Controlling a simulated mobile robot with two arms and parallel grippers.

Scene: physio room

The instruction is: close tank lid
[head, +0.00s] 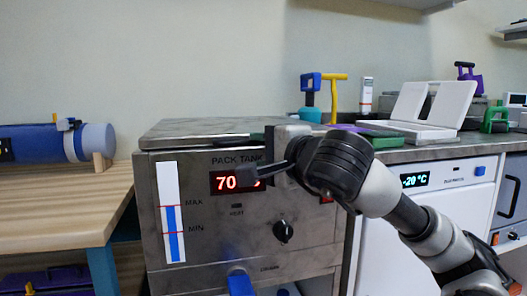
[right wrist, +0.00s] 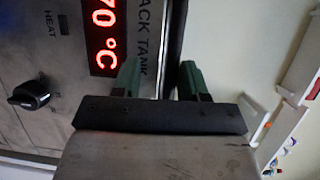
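The steel pack tank (head: 190,190) stands left of centre in the head view, with a red 70 °C display, a level strip and a black knob. Its lid (head: 205,127) lies about flat across the top; I cannot tell if it is fully seated. My right gripper (head: 257,151) is at the upper front edge of the tank, one finger in front of the panel and one near lid height. In the right wrist view its green fingers (right wrist: 160,80) are apart, with the tank's dark top edge between them and no clear grip. My left gripper is not in view.
A wooden table (head: 75,200) with a blue cylinder (head: 40,143) is at the left. The counter (head: 450,150) at the right holds a white open stand (head: 430,105), a green mat and several coloured handled tools. A blue tap (head: 240,283) sticks out below the tank panel.

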